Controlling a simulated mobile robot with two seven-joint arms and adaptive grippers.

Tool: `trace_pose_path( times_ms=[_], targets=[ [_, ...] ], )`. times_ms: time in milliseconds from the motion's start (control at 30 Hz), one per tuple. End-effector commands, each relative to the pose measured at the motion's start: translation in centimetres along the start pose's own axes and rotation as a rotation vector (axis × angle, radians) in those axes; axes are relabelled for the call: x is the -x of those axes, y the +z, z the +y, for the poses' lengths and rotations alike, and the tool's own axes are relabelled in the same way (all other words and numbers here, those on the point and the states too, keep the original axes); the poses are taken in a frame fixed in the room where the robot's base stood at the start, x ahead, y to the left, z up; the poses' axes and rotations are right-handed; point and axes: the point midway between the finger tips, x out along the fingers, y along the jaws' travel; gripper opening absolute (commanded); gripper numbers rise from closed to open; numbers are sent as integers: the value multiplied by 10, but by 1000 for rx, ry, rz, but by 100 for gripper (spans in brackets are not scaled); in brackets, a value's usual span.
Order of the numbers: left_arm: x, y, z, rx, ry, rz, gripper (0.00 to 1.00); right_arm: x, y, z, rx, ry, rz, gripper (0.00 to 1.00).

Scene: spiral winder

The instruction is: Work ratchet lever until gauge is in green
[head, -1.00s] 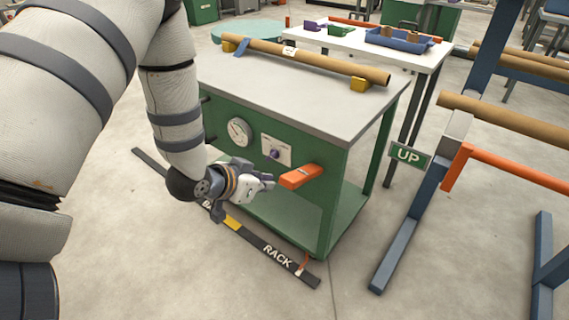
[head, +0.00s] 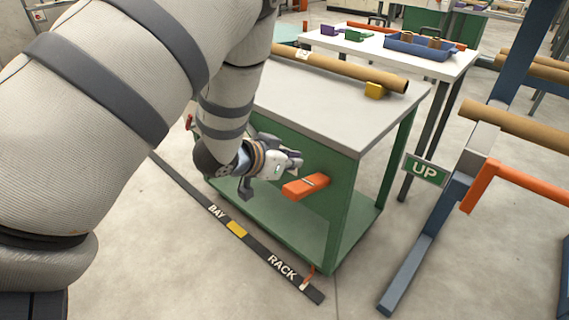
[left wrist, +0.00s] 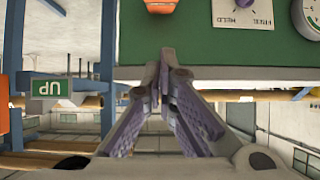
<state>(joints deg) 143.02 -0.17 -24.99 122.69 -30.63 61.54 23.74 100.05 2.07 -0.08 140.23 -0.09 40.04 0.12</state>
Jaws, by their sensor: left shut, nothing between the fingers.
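The orange ratchet lever (head: 305,187) sticks out from the green front panel (head: 336,210) of the cabinet. My left gripper (head: 298,163) is shut and empty, just left of and slightly above the lever in the head view, with no clear contact. In the left wrist view, which is upside down, the closed fingertips (left wrist: 168,62) point at the panel, and the lever (left wrist: 161,5) shows at the top edge. The round gauge (left wrist: 309,14) is cut off at the top right there, so its reading cannot be told. My arm hides it in the head view. My right gripper is not in view.
A purple knob (left wrist: 240,3) on a white plate sits between lever and gauge. A cardboard tube (head: 335,67) lies on the grey cabinet top. A blue rack with an UP sign (head: 425,170) stands at right. A black floor strip (head: 262,253) runs below the cabinet front.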

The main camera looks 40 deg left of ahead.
Motion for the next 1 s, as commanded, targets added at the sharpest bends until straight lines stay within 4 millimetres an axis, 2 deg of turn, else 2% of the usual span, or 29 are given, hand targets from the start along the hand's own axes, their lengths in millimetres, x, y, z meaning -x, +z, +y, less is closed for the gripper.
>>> trace_pose_path(
  times_ms=[33, 133, 233, 400, 833, 1000],
  targets=[
    [-13, 5, 1, -3, 2, -6, 0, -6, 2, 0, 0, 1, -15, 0],
    [-34, 4, 0, -2, 1, -5, 0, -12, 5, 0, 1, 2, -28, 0],
    [-36, 22, 0, 2, 0, -8, 0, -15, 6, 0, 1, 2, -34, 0],
    [-39, 36, 0, 0, 0, -1, 0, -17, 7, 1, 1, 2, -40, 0],
    [-40, 38, 0, 0, -1, 3, 0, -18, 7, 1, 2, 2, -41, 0],
    [-51, 40, -1, 2, -1, 29, 0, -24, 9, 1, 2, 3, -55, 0]
  ],
)
